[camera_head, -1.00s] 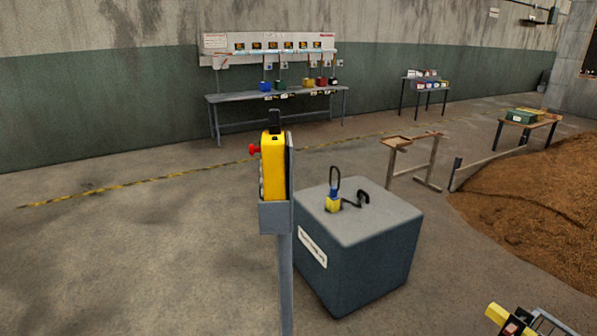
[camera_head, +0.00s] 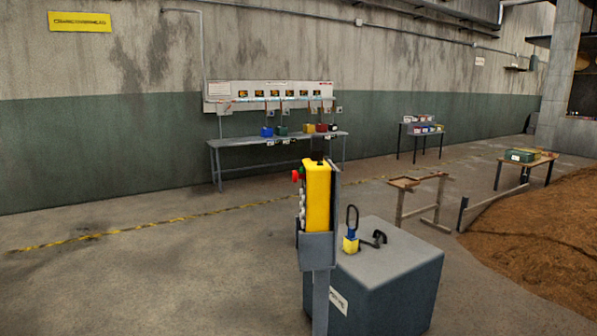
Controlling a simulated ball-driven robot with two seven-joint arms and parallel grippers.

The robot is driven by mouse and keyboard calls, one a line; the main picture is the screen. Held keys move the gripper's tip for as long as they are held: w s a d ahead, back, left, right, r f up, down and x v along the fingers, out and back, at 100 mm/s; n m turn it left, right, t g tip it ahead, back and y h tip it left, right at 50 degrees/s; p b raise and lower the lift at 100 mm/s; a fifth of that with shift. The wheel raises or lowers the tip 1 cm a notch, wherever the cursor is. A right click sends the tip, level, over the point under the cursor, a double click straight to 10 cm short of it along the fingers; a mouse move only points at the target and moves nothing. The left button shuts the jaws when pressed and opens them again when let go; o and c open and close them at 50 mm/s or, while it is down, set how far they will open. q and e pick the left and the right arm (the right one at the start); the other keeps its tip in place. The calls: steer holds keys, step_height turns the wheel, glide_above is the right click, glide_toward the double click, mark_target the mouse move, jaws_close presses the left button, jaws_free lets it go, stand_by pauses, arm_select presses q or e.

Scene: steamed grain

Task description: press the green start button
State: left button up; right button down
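A yellow control box (camera_head: 318,196) stands upright in a grey holder (camera_head: 317,250) on a post, near the centre of the view. I see it almost edge-on, with its button face turned to the left. A red mushroom button (camera_head: 296,176) sticks out near the top of that face. Several small pale knobs (camera_head: 302,210) show below it. I cannot clearly make out a green start button at this angle. Neither of my grippers is in view.
A large grey block (camera_head: 385,280) with a blue-and-yellow fitting (camera_head: 351,236) on top stands right behind the post. A brown grain heap (camera_head: 545,240) lies at the right, beside a wooden stand (camera_head: 420,200). A workbench (camera_head: 285,142) is against the wall. The left floor is clear.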

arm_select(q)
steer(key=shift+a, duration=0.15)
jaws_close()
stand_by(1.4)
